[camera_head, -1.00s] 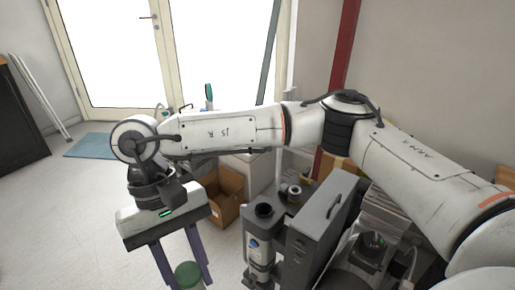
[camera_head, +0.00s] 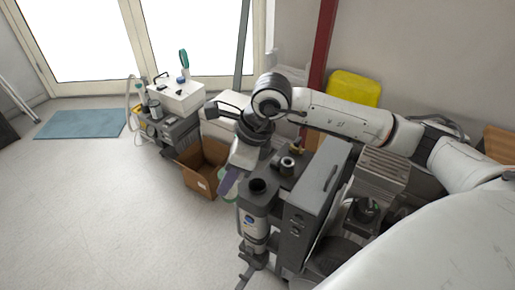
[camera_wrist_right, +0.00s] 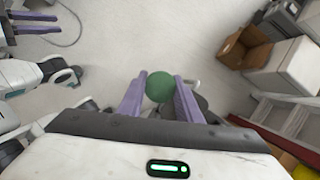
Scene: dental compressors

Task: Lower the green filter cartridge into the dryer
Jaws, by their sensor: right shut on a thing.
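The green filter cartridge (camera_wrist_right: 160,87) is held between the two purple fingers of my right gripper (camera_wrist_right: 160,95) in the wrist view. In the head view my right gripper (camera_head: 229,183) points down, and part of the green cartridge (camera_head: 230,197) shows behind the dryer's left side. The dryer (camera_head: 256,222) is an upright grey cylinder with a dark open top (camera_head: 258,186). The cartridge is outside that opening, to its left in the picture. Its lower end is hidden. My left gripper (camera_wrist_right: 35,22) shows only at the wrist view's upper left, its purple fingers apart.
A tall grey cabinet (camera_head: 315,205) stands right beside the dryer. A small dark cylinder with a light ring (camera_head: 287,165) is behind it. An open cardboard box (camera_head: 203,168) lies on the floor to the left. The floor at the front left is clear.

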